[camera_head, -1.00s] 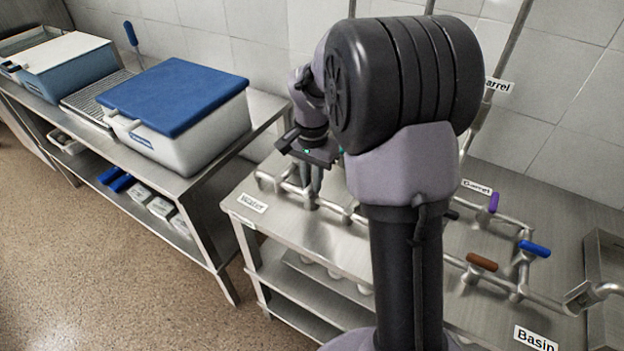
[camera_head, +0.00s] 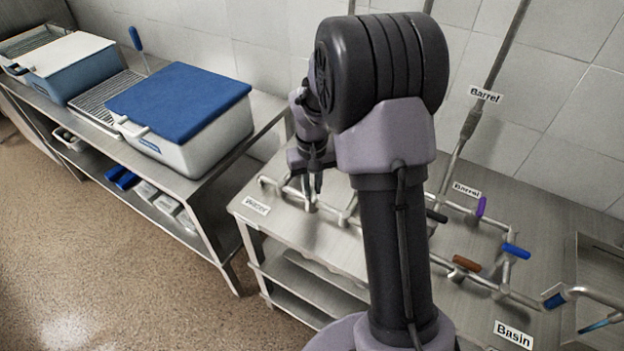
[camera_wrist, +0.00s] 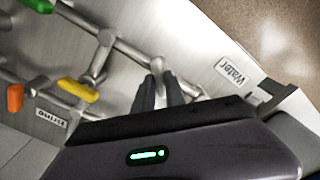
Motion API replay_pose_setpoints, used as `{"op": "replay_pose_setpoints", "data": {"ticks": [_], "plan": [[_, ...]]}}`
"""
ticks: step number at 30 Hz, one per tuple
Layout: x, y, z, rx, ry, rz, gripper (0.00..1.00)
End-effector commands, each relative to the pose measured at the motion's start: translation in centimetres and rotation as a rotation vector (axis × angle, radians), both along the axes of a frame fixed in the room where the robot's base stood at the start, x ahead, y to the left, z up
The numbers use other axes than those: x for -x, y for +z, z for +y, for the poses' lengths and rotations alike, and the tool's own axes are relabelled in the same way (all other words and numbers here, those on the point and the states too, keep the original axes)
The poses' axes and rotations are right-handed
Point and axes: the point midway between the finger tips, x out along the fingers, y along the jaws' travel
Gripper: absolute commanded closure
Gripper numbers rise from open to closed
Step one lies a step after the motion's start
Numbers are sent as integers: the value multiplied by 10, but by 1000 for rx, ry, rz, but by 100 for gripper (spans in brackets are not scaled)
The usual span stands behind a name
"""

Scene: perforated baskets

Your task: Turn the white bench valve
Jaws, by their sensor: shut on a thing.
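My gripper (camera_head: 313,188) points down at the left end of the pipework on the steel bench, near the "Water" label (camera_head: 256,206). In the wrist view its two dark fingers (camera_wrist: 160,92) are close together around the pale top of a fitting (camera_wrist: 157,66) on the pipe. The gripper is shut on this part, which I take to be the white valve. The fingers hide most of its handle, so its angle is hard to tell. The "Water" label also shows in the wrist view (camera_wrist: 232,72), right of the fingers.
The wrist view shows green (camera_wrist: 38,5), yellow (camera_wrist: 78,90) and orange (camera_wrist: 15,98) handles on nearby pipes. In the head view, purple (camera_head: 481,207), blue (camera_head: 516,251) and brown (camera_head: 466,263) handles stand right of my arm. A blue-lidded box (camera_head: 180,100) sits on the left bench.

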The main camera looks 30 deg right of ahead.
Motion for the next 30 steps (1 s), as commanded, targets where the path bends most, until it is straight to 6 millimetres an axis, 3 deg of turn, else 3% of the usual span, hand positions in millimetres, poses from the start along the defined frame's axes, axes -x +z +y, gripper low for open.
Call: {"op": "replay_pose_setpoints", "data": {"ticks": [18, 30], "plan": [[0, 2, 0, 0, 539, 1, 100], [0, 1, 0, 0, 725, 0, 100]]}}
